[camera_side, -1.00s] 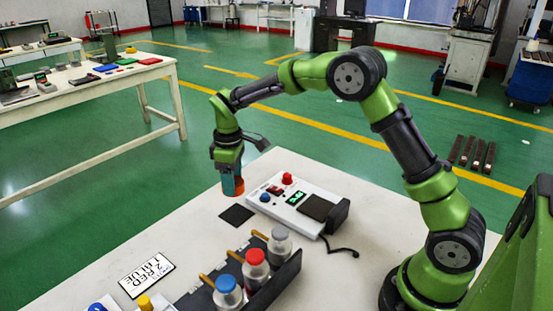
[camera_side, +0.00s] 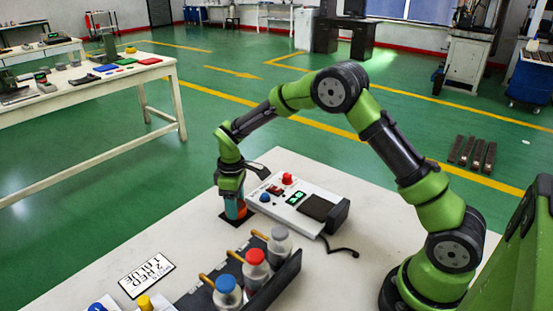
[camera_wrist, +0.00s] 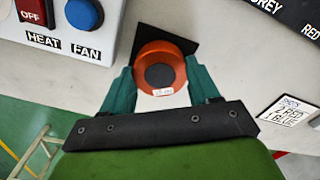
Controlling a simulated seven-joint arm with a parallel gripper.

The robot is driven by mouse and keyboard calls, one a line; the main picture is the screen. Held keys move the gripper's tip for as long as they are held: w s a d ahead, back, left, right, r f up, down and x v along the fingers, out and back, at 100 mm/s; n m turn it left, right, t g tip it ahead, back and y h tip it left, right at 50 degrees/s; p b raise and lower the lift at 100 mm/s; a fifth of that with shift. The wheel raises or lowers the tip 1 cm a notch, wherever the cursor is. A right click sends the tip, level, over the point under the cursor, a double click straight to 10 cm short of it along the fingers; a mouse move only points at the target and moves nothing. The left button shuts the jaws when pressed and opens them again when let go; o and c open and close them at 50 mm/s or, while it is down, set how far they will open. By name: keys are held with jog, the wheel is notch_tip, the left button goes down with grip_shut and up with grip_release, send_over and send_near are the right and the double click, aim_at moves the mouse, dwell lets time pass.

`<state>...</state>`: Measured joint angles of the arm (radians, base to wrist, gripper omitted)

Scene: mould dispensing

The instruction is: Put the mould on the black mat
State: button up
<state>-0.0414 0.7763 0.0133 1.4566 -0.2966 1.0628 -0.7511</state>
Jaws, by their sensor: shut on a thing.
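The mould is an orange-red round cup with a dark inside and a small white label; it shows in the wrist view (camera_wrist: 178,54) between the teal fingers. In the side view the mould (camera_side: 236,212) is partly hidden by the fingers. My gripper (camera_side: 234,208) is shut on the mould, with a finger on each side of it. The black mat (camera_side: 222,218) lies on the white table, under and around the mould; in the wrist view its dark corner (camera_wrist: 191,45) shows beyond the mould. I cannot tell whether the mould touches the mat.
The white control box (camera_side: 300,202) with red and blue knobs stands close to the right of my gripper. A rack (camera_side: 282,282) holds bottles with grey, red and blue caps in front. A white card (camera_side: 147,275) lies on the table's left.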

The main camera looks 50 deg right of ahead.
jog(key=shift+f, duration=0.3)
dwell(0.8)
jog(key=o, duration=1.2)
jog(key=shift+r, duration=3.55)
